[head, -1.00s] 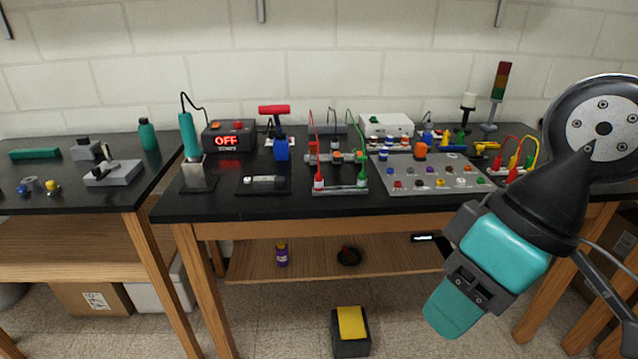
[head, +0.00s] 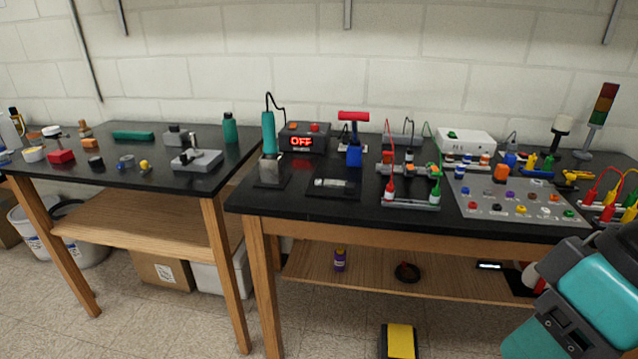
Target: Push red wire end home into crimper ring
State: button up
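A red wire (head: 389,165) arches over a small stand with red and green posts on the right-hand black bench. Its lower end meets a red post (head: 389,190); I cannot tell whether it is seated. A tool with a red handle (head: 354,116) and blue body (head: 354,156) stands behind and left of it; whether this is the crimper is unclear, and no ring can be made out.
A grey panel (head: 472,208) with several coloured knobs lies right of the stand. A box reading OFF (head: 302,138) and a teal iron (head: 268,133) stand to its left. A second bench (head: 110,165) is at the left, across a gap. A yellow-topped block (head: 401,341) is on the floor.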

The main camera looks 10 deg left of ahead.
aim_at(389, 191)
jog(key=k, duration=0.6)
jog(key=u, duration=0.55)
jog(key=i, duration=1.6)
jog(key=z, duration=0.55)
